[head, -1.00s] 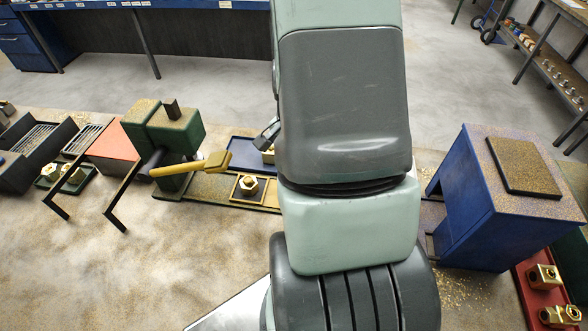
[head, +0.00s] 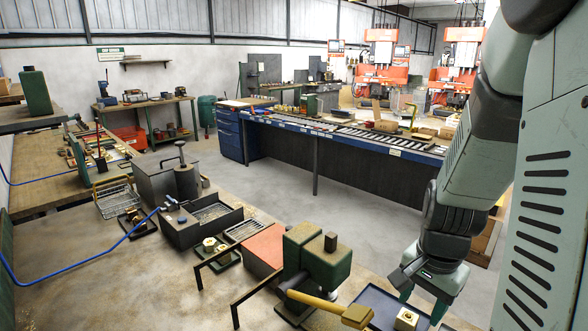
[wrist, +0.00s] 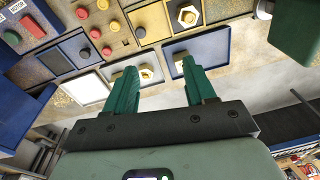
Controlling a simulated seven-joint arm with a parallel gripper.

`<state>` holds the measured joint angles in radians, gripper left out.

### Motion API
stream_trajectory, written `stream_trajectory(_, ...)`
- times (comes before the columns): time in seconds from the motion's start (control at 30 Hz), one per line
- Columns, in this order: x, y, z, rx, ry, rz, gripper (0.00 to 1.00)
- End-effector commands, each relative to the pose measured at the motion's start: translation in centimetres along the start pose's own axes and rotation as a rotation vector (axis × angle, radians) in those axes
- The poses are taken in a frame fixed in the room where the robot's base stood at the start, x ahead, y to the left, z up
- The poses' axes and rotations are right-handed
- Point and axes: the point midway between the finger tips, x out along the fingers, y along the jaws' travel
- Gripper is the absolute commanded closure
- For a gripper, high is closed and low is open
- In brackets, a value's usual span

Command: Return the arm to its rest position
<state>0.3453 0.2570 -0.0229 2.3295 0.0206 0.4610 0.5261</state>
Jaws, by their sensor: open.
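My arm comes down along the right side of the head view, with my dark and pale green wrist at its lower end. My gripper (head: 422,301) has green fingers spread apart with nothing between them. It hangs above a blue tray (head: 372,301) that holds a brass hex part (head: 405,319). In the wrist view my gripper (wrist: 158,76) is also open and empty. Beyond its fingers are a blue-framed tray (wrist: 207,45) and a brass nut (wrist: 147,72) on a small plate. The fingers look apart from these things; their exact height cannot be told.
A green press-like fixture (head: 322,262) with a yellow handle (head: 318,305) stands left of my gripper. A red slanted block (head: 262,250) and dark bins (head: 203,222) lie further left. A long blue bench (head: 335,138) runs behind; grey floor (head: 330,215) between is clear.

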Motion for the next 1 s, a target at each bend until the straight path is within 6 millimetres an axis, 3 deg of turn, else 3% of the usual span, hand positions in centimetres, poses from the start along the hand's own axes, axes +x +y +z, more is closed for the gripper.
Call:
stream_trajectory(0.03, -2.8, -1.1, 0.9, -0.070, 0.029, -0.021, 0.45)
stream_trajectory(0.23, -11.4, -2.8, 5.5, -0.337, 0.113, -0.068, 0.45)
stream_trajectory(0.4, -17.5, -2.0, 10.2, -0.551, 0.192, -0.099, 0.45)
stream_trajectory(0.5, -20.1, -0.8, 12.8, -0.659, 0.237, -0.113, 0.45)
stream_trajectory(0.7, -21.9, 0.7, 15.6, -0.862, 0.329, -0.185, 0.45)
stream_trajectory(1.0, -22.3, 1.0, 16.3, -0.934, 0.363, -0.213, 0.45)
